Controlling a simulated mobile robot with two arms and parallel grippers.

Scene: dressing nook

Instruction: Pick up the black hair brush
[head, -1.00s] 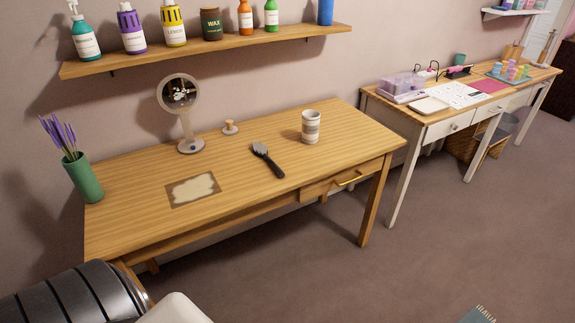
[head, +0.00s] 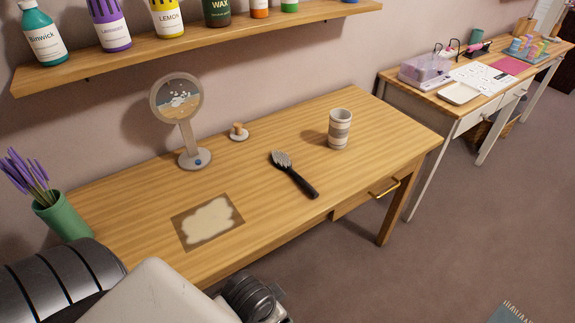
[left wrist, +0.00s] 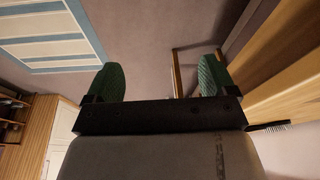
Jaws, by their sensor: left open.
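The black hair brush (head: 293,174) lies on the wooden table (head: 120,205), its bristle end toward the back and its handle toward the front right. In the left wrist view a dark brush-like piece (left wrist: 268,127) shows at the right edge. My left gripper (left wrist: 158,82) is open and empty in the left wrist view, its two green-padded fingers apart. In the head view my left arm is at the bottom left, short of the brush, and the fingertips are not visible. My right gripper is not in view.
On the table stand a round mirror (head: 178,105), a small wooden-knobbed item (head: 239,131), a striped cup (head: 340,128) and a green vase (head: 62,217). A patterned mat (head: 208,221) lies front left. A shelf (head: 200,44) with bottles hangs above. A second desk (head: 440,100) stands right.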

